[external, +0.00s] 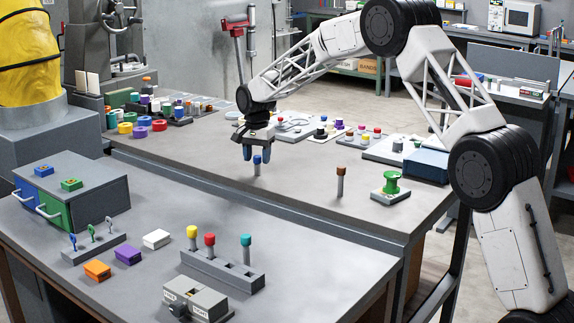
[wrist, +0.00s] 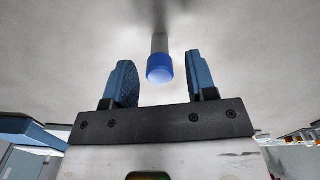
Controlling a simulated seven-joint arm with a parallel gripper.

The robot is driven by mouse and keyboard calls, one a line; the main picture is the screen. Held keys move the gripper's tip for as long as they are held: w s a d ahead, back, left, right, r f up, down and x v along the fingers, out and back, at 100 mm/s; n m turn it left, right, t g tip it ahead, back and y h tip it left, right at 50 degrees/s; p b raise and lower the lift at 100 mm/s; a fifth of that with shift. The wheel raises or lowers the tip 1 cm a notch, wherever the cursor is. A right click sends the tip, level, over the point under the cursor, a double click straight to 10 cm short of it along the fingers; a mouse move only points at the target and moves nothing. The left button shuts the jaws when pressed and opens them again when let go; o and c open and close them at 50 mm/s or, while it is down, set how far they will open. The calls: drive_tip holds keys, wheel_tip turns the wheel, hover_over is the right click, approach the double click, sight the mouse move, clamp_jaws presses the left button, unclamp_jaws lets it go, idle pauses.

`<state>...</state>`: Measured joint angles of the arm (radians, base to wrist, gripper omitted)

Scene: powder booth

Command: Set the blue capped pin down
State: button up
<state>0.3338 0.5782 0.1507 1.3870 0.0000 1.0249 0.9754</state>
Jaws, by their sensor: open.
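The blue capped pin (external: 257,166) stands upright on the back table, with its blue cap on top of a grey shaft. In the wrist view the blue cap (wrist: 160,68) lies just beyond and between the two blue fingertips, with the shaft behind it. My gripper (external: 255,150) is open, its fingers just above the cap in the external view. In the wrist view my gripper (wrist: 160,80) shows clear gaps on both sides of the cap, and neither finger touches it.
A brown capped pin (external: 340,184) and a green spool on a block (external: 391,187) stand to the right. A grey rack (external: 222,270) with yellow, red and teal capped pins sits on the front table. The tabletop around the blue capped pin is clear.

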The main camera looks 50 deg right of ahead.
sight(257, 157)
wheel_tip(257, 157, up, 9)
drive_tip(key=shift+r, duration=0.2)
idle(0.3)
idle(0.7)
drive_tip(key=s+a+r+n, duration=0.2)
drive_tip(key=s+a+r, duration=0.4)
drive_tip(key=s, duration=0.4)
drive_tip(key=s+a+r+n+t, duration=0.1)
drive_tip(key=s+a+r+n, duration=0.25)
drive_tip(key=s+a, duration=0.55)
drive_tip(key=s+a+r+n, duration=0.2)
drive_tip(key=s+a+r, duration=0.4)
drive_tip(key=s, duration=0.5)
drive_tip(key=s+a+f+n, duration=0.2)
drive_tip(key=s+a, duration=0.1)
drive_tip(key=s, duration=0.8)
drive_tip(key=s+a+f+n+t, duration=0.1)
drive_tip(key=s+a+f+n, duration=0.2)
drive_tip(key=s, duration=0.9)
drive_tip(key=s+a+f+n, duration=0.2)
drive_tip(key=s+a, duration=0.3)
drive_tip(key=s, duration=0.7)
drive_tip(key=shift+s+a+f+t, duration=0.25)
drive_tip(key=shift+f+t, duration=0.05)
drive_tip(key=shift+f, duration=0.05)
